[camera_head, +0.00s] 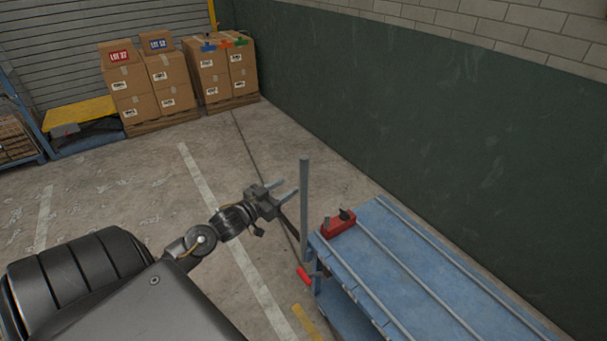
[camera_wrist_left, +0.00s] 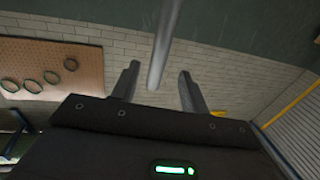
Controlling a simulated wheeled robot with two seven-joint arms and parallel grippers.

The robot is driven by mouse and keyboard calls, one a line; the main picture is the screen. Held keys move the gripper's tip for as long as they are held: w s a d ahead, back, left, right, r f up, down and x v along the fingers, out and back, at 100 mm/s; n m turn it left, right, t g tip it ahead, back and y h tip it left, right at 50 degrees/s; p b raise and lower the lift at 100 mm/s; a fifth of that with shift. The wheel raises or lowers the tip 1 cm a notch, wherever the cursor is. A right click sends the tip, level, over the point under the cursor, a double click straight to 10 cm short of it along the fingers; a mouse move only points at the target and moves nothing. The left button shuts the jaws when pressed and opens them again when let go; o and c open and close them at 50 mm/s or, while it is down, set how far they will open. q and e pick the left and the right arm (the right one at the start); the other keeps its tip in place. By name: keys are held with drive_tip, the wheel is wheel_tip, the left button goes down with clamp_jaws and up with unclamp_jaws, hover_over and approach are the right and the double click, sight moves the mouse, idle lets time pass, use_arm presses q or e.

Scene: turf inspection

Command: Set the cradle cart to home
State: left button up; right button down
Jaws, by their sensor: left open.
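A blue cart-like frame (camera_head: 405,262) with long raised rails on its top stands at the lower right, cut off by the picture's edge; its wheels are not visible. A grey upright post (camera_head: 304,210) rises at its near left corner. A red lever (camera_head: 304,275) sticks out low at that corner. A red block (camera_head: 339,224) with dark knobs sits on the top's far left corner. My left gripper (camera_head: 290,187) is open and empty, its fingers pointing at the post. In the left wrist view the post (camera_wrist_left: 165,45) appears between the open fingers (camera_wrist_left: 159,70); contact cannot be told.
A dark green wall (camera_head: 420,130) runs along the right, close behind the blue frame. Stacked cartons (camera_head: 150,85) stand on pallets at the back left, beside a yellow-topped blue cart (camera_head: 80,115). The concrete floor between, with painted lines, is clear.

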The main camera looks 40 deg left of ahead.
sight(301, 178)
use_arm(q)
drive_tip(key=w, duration=0.2)
drive_tip(key=w+p, duration=0.1)
drive_tip(key=w, duration=0.2)
drive_tip(key=w+d, duration=0.1)
drive_tip(key=w, duration=0.2)
drive_tip(key=shift+w+p, duration=0.25)
drive_tip(key=shift+p, duration=0.05)
drive_tip(key=shift+a, duration=0.1)
clamp_jaws()
